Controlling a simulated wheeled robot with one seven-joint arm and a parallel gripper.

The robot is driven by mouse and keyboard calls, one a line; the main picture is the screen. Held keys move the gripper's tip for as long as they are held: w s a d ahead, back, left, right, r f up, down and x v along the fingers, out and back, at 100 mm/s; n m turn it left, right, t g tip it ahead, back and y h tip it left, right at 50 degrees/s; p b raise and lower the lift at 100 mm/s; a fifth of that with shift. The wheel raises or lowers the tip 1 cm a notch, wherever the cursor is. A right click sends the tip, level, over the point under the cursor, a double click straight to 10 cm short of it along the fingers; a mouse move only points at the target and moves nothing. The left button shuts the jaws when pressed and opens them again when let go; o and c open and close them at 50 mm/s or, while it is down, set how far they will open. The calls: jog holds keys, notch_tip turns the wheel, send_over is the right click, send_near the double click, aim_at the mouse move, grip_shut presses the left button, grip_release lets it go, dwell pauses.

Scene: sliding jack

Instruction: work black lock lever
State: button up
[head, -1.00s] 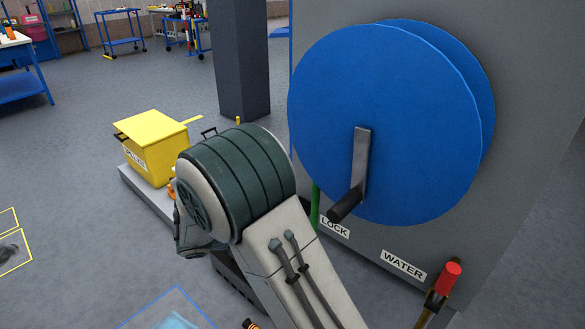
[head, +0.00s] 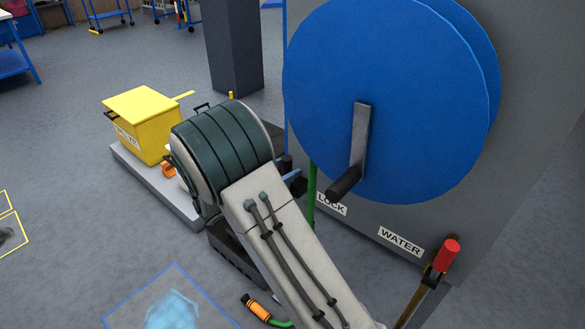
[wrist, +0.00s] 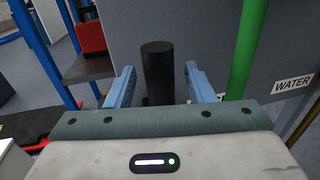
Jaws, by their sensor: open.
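The black lock lever (wrist: 157,75) stands upright in the wrist view as a short dark cylinder. My gripper (wrist: 159,82) is open, with one blue finger on each side of the lever. Gaps show between the lever and both fingers, so they do not appear to touch it. In the head view the LOCK label (head: 332,204) is on the grey cabinet beneath the blue wheel. There my arm hides most of the gripper; a bit of blue finger (head: 297,183) shows beside it.
A green pipe (wrist: 245,55) runs just right of the gripper. The large blue wheel (head: 390,80) has a crank with a black handle (head: 344,183) near my arm. A red-handled WATER lever (head: 446,255) stands at right. A yellow box (head: 148,130) sits on a platform at left.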

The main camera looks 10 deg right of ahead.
jog(key=shift+x, duration=1.4)
grip_shut()
